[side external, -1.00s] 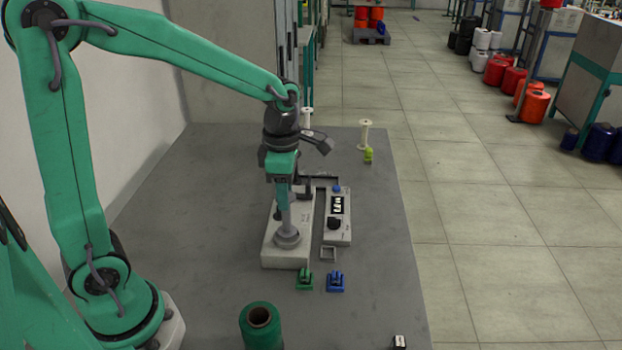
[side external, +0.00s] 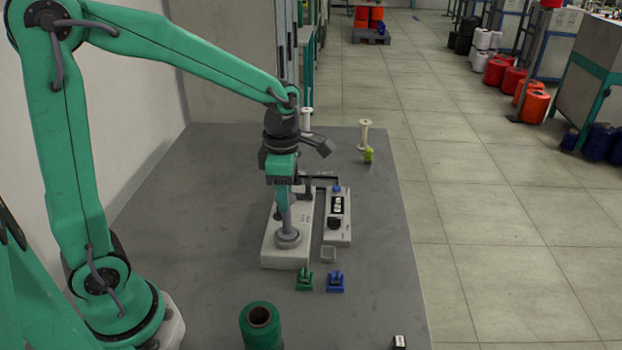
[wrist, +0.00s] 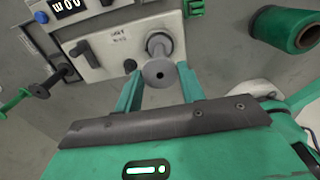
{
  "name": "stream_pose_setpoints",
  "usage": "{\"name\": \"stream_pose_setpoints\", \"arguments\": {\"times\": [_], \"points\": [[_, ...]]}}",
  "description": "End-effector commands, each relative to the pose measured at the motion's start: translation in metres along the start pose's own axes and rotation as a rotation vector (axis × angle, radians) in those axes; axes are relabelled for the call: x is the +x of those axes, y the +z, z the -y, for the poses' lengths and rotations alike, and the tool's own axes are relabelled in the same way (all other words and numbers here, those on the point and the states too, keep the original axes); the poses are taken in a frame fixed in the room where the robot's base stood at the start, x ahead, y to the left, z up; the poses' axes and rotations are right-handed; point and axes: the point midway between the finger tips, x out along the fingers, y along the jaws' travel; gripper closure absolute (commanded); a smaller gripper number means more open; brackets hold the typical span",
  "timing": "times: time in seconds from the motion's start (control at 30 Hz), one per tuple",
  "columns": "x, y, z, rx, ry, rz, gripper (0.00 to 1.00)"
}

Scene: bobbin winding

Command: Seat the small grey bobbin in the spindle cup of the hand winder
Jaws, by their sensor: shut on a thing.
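The small grey bobbin (wrist: 160,73) is upright between my fingers, its round top flange with a centre hole facing the wrist camera. In the side view my gripper (side external: 284,205) is shut on the bobbin, above the round grey spindle cup (side external: 288,240) on the pale hand winder (side external: 270,258). The cup also shows just beyond the flange in the wrist view (wrist: 158,43), with my gripper (wrist: 160,82) on this side of it. The bobbin's lower end appears to meet the cup. I cannot tell whether it sits fully down inside.
Green (side external: 304,281) and blue (side external: 336,282) clips lie in front. A green thread cone (side external: 261,318) stands nearer; a cream spool (side external: 365,135) stands at the back.

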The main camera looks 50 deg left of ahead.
Motion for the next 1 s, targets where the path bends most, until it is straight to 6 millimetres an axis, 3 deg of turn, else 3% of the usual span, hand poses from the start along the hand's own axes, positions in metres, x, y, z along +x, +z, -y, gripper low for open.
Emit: {"name": "stream_pose_setpoints", "arguments": {"times": [0.9, 0.93, 1.0], "points": [[0.0103, 0.0000, 0.0000, 0.000, 0.000, 0.000, 0.74], [0.0103, 0.0000, 0.0000, 0.000, 0.000, 0.000, 0.57], [0.0103, 0.0001, -0.0001, 0.000, 0.000, 0.000, 0.43]]}}
